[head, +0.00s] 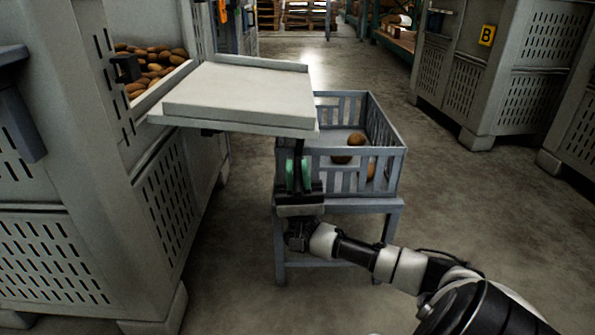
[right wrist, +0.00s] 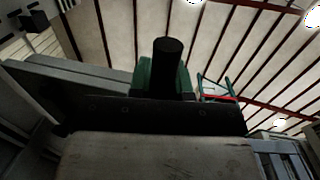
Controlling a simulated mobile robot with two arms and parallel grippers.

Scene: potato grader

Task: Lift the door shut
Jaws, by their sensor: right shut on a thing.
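The door (head: 245,95) is a light grey panel that juts out almost level from the opening of the large grey potato bin (head: 175,195) on the left. A dark handle (head: 298,148) hangs below its outer edge; in the right wrist view it is a black cylinder (right wrist: 168,60). My right gripper (head: 300,178), with green finger pads, is below that edge, shut on the handle. The door also shows in the right wrist view at the left (right wrist: 75,85). My left gripper is in neither view.
Potatoes (head: 152,66) lie behind the bin opening. A grey slatted crate (head: 397,165) with a few potatoes stands on a stand (head: 395,207) just right of the door and behind my gripper. More bins (head: 485,85) stand at the right. The aisle floor between is clear.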

